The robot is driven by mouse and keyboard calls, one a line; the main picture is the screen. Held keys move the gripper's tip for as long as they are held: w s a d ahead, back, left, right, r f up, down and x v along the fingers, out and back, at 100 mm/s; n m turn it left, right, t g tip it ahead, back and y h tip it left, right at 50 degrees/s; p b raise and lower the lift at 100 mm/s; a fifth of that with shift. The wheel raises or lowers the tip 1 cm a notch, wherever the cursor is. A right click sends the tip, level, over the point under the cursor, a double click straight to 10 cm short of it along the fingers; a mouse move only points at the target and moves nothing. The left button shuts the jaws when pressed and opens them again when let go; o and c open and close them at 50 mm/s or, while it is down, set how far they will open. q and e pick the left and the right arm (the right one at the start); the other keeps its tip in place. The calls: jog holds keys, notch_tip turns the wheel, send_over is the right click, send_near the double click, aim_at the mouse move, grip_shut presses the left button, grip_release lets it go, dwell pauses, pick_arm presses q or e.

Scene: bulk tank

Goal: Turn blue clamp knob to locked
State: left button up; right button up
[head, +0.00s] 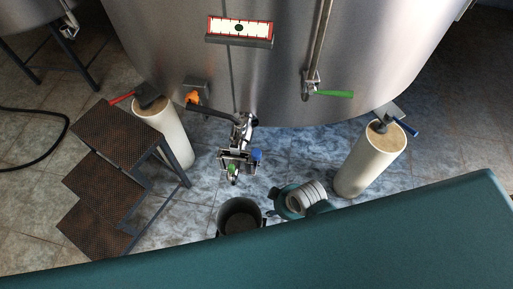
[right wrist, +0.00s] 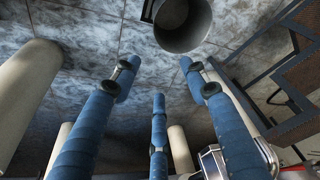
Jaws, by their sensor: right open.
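The blue clamp knob (head: 257,155) is a small blue part at the right side of the metal outlet valve assembly (head: 238,150) below the tank (head: 270,80) in the head view. It is too small to tell its turned position. My right gripper (right wrist: 158,82) shows in the right wrist view with its blue fingers spread and nothing between them.
A dark bucket (head: 240,216) stands below the valve; it also shows in the wrist view (right wrist: 182,25). Brown steps (head: 110,180) stand left, white pillars (head: 162,130) on both sides. A teal surface (head: 300,245) crosses the front.

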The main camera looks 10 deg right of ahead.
jog(key=w+a+r+n+y, duration=0.1)
jog(key=a+r, duration=0.1)
jog(key=r, duration=0.6)
jog(key=w+a+r+n, duration=0.1)
jog(key=a+r, duration=0.1)
jog(key=r, duration=0.6)
jog(key=w+a+r+n+g+y, duration=0.1)
jog(key=w+a+r+n, duration=0.3)
jog(key=a+r+n, duration=0.3)
jog(key=n+g+h, duration=0.2)
jog(key=n+h, duration=0.2)
jog(key=n, duration=0.8)
send_near(256, 152)
pick_arm(q)
jog(key=shift+w+r+p, duration=0.6)
jog(key=shift+r+p, duration=0.1)
jog(key=shift+r, duration=0.1)
pick_arm(e)
notch_tip(256, 152, down, 9)
jog(key=shift+d+f, duration=0.1)
jog(key=shift+d, duration=0.05)
grip_shut()
pick_arm(q)
jog(key=shift+r, duration=0.1)
